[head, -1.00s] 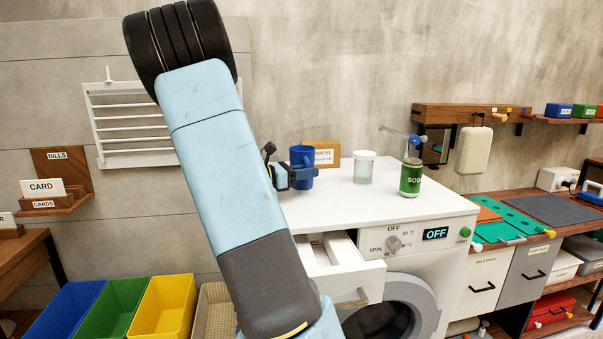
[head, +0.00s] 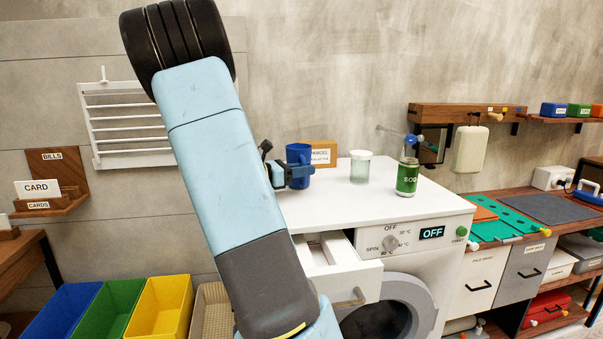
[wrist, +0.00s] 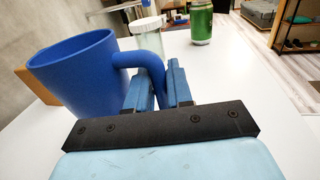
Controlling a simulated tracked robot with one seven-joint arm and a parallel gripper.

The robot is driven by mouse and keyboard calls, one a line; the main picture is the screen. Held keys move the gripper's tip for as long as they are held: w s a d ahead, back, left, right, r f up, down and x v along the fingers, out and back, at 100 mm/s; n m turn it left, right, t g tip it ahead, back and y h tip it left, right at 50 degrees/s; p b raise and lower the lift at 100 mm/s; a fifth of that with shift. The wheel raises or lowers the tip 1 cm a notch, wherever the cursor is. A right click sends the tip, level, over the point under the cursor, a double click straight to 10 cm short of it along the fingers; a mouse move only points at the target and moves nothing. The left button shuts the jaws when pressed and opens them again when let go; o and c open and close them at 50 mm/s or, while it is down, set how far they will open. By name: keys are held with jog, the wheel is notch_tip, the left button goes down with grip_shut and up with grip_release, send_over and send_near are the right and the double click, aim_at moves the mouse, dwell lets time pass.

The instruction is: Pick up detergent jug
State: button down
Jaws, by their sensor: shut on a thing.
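A blue open-topped jug (head: 299,154) with a side handle is at the left part of the white washing machine's top (head: 350,208). It also shows large at the left in the wrist view (wrist: 80,72). My gripper (head: 303,174) is shut on the jug's handle (wrist: 150,62); its two blue fingers (wrist: 160,88) are on the handle. The jug looks upright. Its base is hidden behind my gripper, so I cannot tell whether it touches the top. No label shows on it.
A lidded glass jar (head: 360,168) and a green soda can (head: 407,178) stand right of the jug. A parcel card (head: 321,153) stands behind it. The machine's drawer (head: 345,283) and round door (head: 408,300) are open. The top's front right is clear.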

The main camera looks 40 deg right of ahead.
jog(key=shift+r, duration=1.25)
jog(key=s+a+r, duration=0.2)
jog(key=s+r, duration=0.7)
jog(key=s, duration=0.4)
jog(key=shift+s+a+r, duration=0.2)
jog(key=shift+a+r, duration=0.05)
jog(key=shift+r, duration=0.1)
